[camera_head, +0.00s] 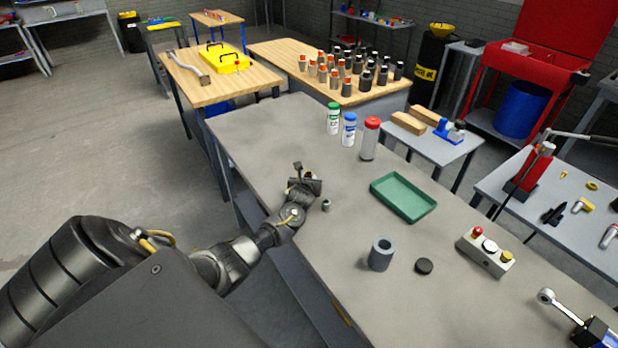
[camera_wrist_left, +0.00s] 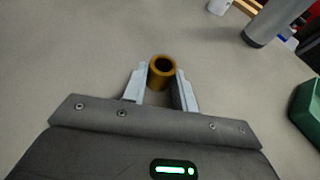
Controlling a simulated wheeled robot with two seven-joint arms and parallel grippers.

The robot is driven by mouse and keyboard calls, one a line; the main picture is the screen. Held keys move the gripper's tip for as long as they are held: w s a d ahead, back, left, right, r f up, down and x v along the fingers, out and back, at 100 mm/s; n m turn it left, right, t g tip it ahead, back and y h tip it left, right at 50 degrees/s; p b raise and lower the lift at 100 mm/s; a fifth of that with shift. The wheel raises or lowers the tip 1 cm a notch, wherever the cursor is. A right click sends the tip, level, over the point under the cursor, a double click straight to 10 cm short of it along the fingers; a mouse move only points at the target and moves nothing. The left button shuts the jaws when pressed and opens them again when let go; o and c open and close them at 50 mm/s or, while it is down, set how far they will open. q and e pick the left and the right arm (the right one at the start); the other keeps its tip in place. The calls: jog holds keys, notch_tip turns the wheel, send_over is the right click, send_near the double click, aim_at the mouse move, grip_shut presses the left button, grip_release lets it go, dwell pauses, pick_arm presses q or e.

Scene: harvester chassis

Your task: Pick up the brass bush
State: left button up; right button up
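The brass bush (camera_wrist_left: 161,72), a short golden-brown ring with a dark bore, sits between the fingertips of my left gripper (camera_wrist_left: 161,84) in the left wrist view. One finger is close on each side of it. I cannot tell whether both fingers press on it or whether it is clear of the table. In the head view my left gripper (camera_head: 306,180) is low over the near-left part of the grey bench (camera_head: 262,135), and the bush is mostly hidden there. My right gripper is out of view.
A small grey cylinder (camera_head: 326,205) stands just right of my left gripper. A grey hollow cylinder (camera_head: 380,254), a black disc (camera_head: 424,266), a green tray (camera_head: 404,197) and a button box (camera_head: 486,252) lie farther right. Capped bottles (camera_head: 349,130) stand behind. The bench's back-left area is clear.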

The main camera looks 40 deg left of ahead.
pick_arm(q)
jog(key=c, duration=0.5)
jog(key=shift+r, duration=0.45)
notch_tip(320, 180, up, 3)
jog(key=shift+f, duration=0.2)
jog(key=r+v, duration=0.1)
jog(key=v, duration=0.4)
jog(key=w+r+p+v, duration=0.1)
jog(key=v, duration=0.5)
jog(key=r+p+v, duration=0.1)
jog(key=v, duration=0.4)
jog(key=shift+w+d+r, duration=0.15)
jog(key=shift+w+d, duration=0.1)
jog(key=shift+d, duration=0.05)
